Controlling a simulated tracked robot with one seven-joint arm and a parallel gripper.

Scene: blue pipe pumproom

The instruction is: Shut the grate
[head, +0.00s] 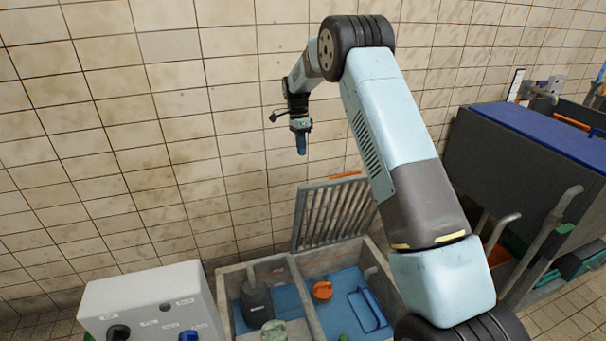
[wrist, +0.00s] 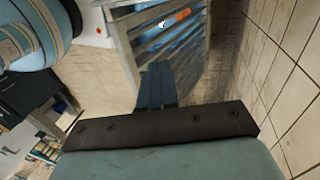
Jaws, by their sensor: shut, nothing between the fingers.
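The grate (head: 333,215) is a grey slatted panel. In the head view it stands raised, leaning near the tiled wall, at the back of the right compartment of a pit. An orange bar (head: 345,175) shows at its top edge. In the wrist view the grate's slats (wrist: 160,45) and an orange part (wrist: 178,17) lie beyond my fingers. My gripper (head: 301,150) points down, above and left of the grate's top edge in the head view. Its blue fingers (wrist: 155,90) are shut and empty. No contact with the grate can be made out.
The pit's grey rim (head: 303,298) frames a blue floor holding an orange round part (head: 322,290) and a dark pump-like object (head: 256,300). A white control box (head: 150,305) stands left. A dark cabinet with a blue top (head: 545,130) stands right. The tiled wall is close behind.

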